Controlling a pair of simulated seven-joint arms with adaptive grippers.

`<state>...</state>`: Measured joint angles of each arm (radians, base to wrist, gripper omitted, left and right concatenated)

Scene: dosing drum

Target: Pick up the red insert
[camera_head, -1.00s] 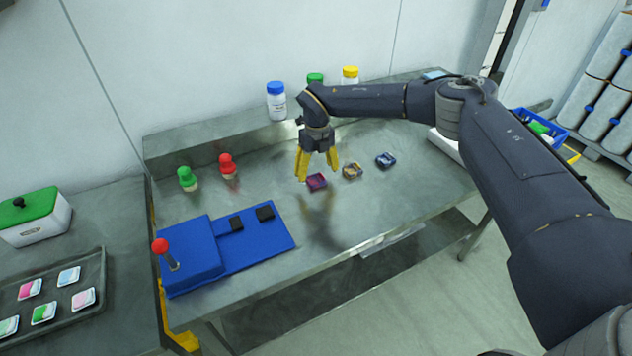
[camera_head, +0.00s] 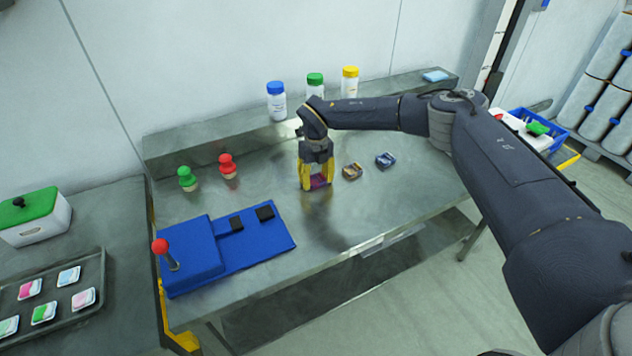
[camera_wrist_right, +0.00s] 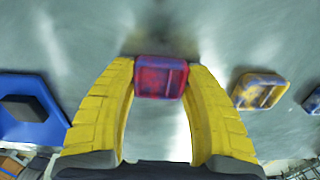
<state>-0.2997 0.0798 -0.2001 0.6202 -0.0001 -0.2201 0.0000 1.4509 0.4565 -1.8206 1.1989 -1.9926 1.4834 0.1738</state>
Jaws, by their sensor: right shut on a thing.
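The red insert (camera_head: 319,181) is a small block with a red top and blue-purple sides. It sits between the yellow fingers of my right gripper (camera_head: 317,184) at the middle of the metal table. In the right wrist view the red insert (camera_wrist_right: 161,77) lies between the two fingertips of the right gripper (camera_wrist_right: 161,82), which are shut on its left and right sides. I cannot tell whether it still touches the table. My left gripper is not in view.
A yellow insert (camera_head: 352,171) and a blue insert (camera_head: 385,159) lie to the right. A blue fixture (camera_head: 262,244) with a red-knobbed lever (camera_head: 161,247) stands at the left. Red (camera_head: 227,165) and green (camera_head: 187,178) knobbed stamps stand behind it. Capped bottles (camera_head: 277,101) line the back.

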